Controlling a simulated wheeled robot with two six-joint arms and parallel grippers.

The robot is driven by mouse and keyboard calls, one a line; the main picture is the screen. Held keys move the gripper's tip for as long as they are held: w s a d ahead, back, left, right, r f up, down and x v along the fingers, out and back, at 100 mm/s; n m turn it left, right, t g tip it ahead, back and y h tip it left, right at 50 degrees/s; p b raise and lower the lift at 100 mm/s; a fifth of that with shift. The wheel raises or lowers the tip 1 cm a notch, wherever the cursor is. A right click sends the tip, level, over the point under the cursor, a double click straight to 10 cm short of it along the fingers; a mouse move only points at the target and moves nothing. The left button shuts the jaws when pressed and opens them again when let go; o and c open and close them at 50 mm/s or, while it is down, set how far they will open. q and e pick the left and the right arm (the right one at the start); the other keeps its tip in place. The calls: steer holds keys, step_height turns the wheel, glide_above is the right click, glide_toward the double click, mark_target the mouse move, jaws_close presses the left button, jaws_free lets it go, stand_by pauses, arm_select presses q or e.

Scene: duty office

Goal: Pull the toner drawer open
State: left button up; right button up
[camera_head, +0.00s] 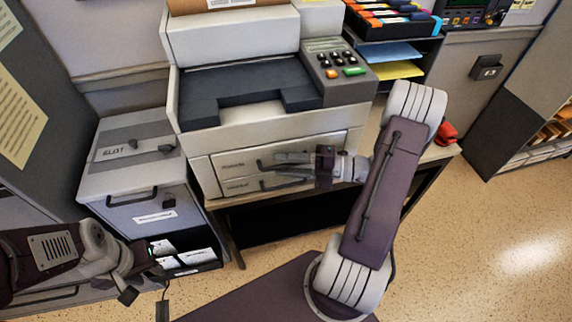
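A large light-grey copier (270,125) stands on a low table. My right gripper (290,164) reaches in from the right at the drawer handles. Its fingers look parted at the upper handle (265,166); contact cannot be told. My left gripper (140,276) is low at the left, away from the copier, near a grey box; its fingers are unclear.
A grey box labelled like "SLOT" (125,180) stands left of the copier, with an open bin of cards (190,262) below. A keypad (340,62) is on the copier's top right. A rack of folders (398,55) and a red object (446,133) are right. Floor is clear at right.

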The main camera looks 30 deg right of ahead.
jaws_close()
stand_by(1.4)
